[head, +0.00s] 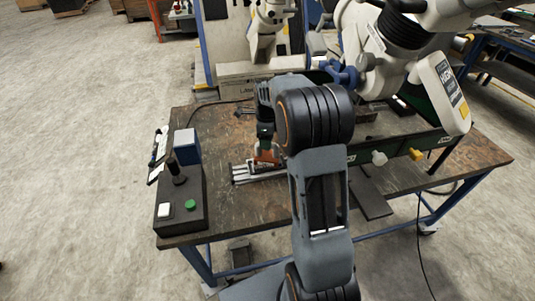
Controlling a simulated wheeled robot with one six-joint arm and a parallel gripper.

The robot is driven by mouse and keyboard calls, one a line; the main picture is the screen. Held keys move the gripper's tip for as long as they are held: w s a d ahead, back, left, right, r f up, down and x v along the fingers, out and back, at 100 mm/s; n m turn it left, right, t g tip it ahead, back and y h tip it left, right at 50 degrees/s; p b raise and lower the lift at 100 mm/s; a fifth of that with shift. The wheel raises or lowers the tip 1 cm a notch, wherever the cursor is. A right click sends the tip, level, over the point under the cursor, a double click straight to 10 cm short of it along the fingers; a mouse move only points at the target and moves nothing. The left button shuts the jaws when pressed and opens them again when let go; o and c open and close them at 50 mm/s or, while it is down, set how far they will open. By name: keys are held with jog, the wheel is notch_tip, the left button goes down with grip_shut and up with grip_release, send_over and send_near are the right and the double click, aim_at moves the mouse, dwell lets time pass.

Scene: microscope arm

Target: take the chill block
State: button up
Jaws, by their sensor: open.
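My gripper (267,156) is low over the front middle of the workbench, partly hidden behind my own wrist and forearm. Its orange-tipped end is just above or at a silvery grooved metal piece (242,174) lying on the bench. I cannot tell whether they touch. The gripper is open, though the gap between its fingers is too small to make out. No thing is clearly recognisable as the chill block. The metal piece under the gripper may be it or its holder, and my arm hides part of that area.
The brown workbench (225,120) has a dark control box (192,217) with a green button and a blue block (187,147) at its left. A large white machine arm (440,90) overhangs the right side.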

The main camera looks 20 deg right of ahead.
jog(key=shift+f, duration=1.6)
jog(key=shift+c, duration=0.4)
grip_shut()
jog(key=shift+r, duration=0.15)
